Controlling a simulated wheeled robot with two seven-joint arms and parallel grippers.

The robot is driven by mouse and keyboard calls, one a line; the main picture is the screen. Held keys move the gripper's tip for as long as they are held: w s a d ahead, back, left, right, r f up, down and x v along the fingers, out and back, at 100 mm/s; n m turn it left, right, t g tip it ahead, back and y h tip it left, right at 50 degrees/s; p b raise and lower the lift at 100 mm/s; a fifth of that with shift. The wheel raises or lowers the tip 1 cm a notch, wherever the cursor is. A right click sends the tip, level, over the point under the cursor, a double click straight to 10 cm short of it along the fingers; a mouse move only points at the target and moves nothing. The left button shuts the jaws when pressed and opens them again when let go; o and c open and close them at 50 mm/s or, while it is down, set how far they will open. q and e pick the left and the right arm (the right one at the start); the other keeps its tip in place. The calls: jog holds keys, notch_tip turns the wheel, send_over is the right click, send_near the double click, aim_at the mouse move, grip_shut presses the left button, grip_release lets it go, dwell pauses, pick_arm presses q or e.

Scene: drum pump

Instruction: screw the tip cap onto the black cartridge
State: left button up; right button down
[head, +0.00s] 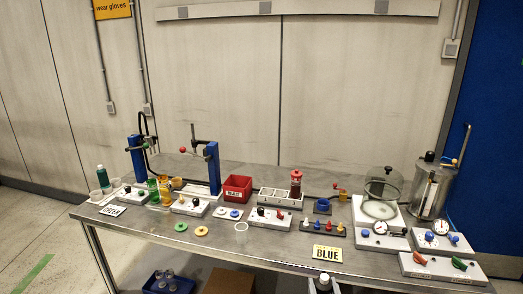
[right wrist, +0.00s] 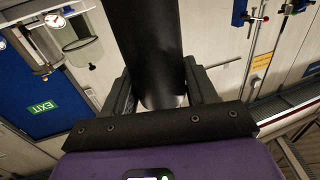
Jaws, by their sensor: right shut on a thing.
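The black cartridge (right wrist: 150,45) is a thick dark cylinder in the right wrist view. My right gripper (right wrist: 160,92) is shut on it, with one finger on each side. In the head view a dark piece with a pale top (head: 323,284) shows at the bottom edge, where my right gripper is mostly cut off. Small coloured cone-shaped tips (head: 317,225) stand in a row on a dark holder at the table's front right. I cannot tell which piece is the tip cap. My left gripper is not in view.
A blue crate (head: 160,284) is below.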

dwell(0.4)
jog(key=s+a+f+n+g+y, duration=0.2)
jog(key=s+a+f+n+y, duration=0.2)
jog(key=a+f+y, duration=0.1)
jog(key=s+a+f+n+g+y, duration=0.2)
jog(key=s+a+f+n+y, duration=0.1)
jog(key=a+f+y, duration=0.3)
notch_tip(320, 180, down, 2)
jog(key=shift+s+a+f+n+y, duration=0.3)
jog(key=shift+a+n, duration=0.2)
jog(key=shift+a, duration=0.75)
